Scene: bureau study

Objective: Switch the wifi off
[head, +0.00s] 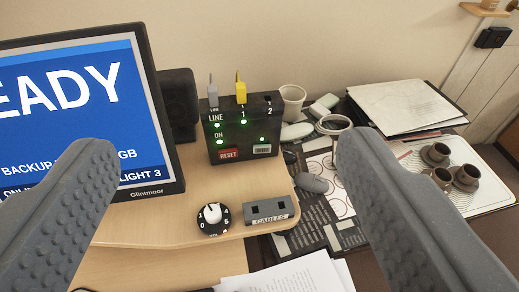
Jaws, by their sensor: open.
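A black router box (240,128) stands at the back of the wooden desk, with green lights lit beside "LINE", "ON" and the port numbers. A grey plug (213,92) sits in its top at the line socket and a yellow plug (241,90) at socket 1. Socket 2 looks empty. A red "RESET" label (229,154) is on its front. A grey block marked "CABLES" (268,211) with two dark slots lies in front. A round black dial with a white knob (213,214) is left of the block. My gripper (225,150) is open and empty, its fingers wide apart in the foreground.
A monitor (85,110) reading "READY" stands left, a dark speaker (179,103) behind it. At right are a white cup (292,101), a mouse (312,183), papers, a binder (405,105) and brown cups on a tray (488,198). Desk between dial and router is clear.

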